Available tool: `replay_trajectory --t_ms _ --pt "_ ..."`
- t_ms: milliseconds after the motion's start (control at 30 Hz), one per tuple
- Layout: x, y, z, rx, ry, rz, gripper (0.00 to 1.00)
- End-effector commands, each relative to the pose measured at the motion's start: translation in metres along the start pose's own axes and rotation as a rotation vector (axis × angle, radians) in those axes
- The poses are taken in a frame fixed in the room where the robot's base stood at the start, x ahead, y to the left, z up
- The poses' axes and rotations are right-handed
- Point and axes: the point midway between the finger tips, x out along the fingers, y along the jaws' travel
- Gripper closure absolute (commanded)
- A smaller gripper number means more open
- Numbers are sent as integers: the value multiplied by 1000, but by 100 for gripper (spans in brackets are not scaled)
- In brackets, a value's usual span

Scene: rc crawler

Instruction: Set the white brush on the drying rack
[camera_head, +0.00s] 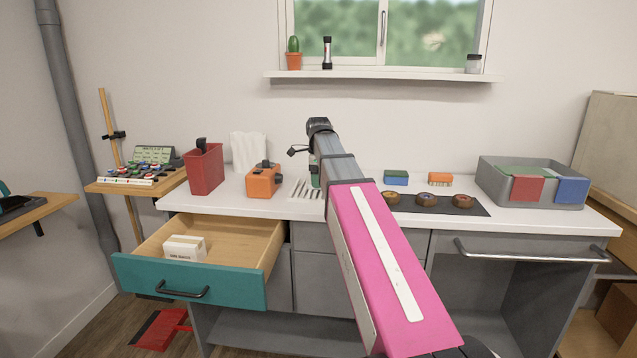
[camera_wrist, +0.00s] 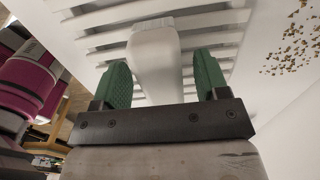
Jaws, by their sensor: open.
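The white brush (camera_wrist: 153,62) is between the two green fingers of my gripper (camera_wrist: 162,82) in the wrist view. The fingers are open, with a gap visible between the brush and the right finger. The brush lies over the white slats of the drying rack (camera_wrist: 100,28) and appears to rest on them. In the head view the rack (camera_head: 301,189) shows on the counter, left of my arm. My gripper (camera_head: 315,176) is mostly hidden behind the arm there, and I cannot make out the brush.
An orange box (camera_head: 263,182) and a red bin (camera_head: 204,170) stand left of the rack. Several round brown pieces lie on a dark mat (camera_head: 470,207) to the right. A grey tub (camera_head: 545,194) stands farther right. A teal-fronted drawer (camera_head: 190,282) is open below, holding a small box.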

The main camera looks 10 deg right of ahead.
Motion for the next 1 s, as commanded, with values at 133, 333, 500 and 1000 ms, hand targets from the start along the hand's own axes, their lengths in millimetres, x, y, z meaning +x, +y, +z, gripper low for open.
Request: replay_trajectory --t_ms 133,333,500,1000 --pt "-26 -1 0 0 -1 -2 32" --pt "-64 -2 1 0 -1 -3 32" --pt "-90 -1 0 0 -1 -2 32" --pt "-109 0 0 0 0 0 32"
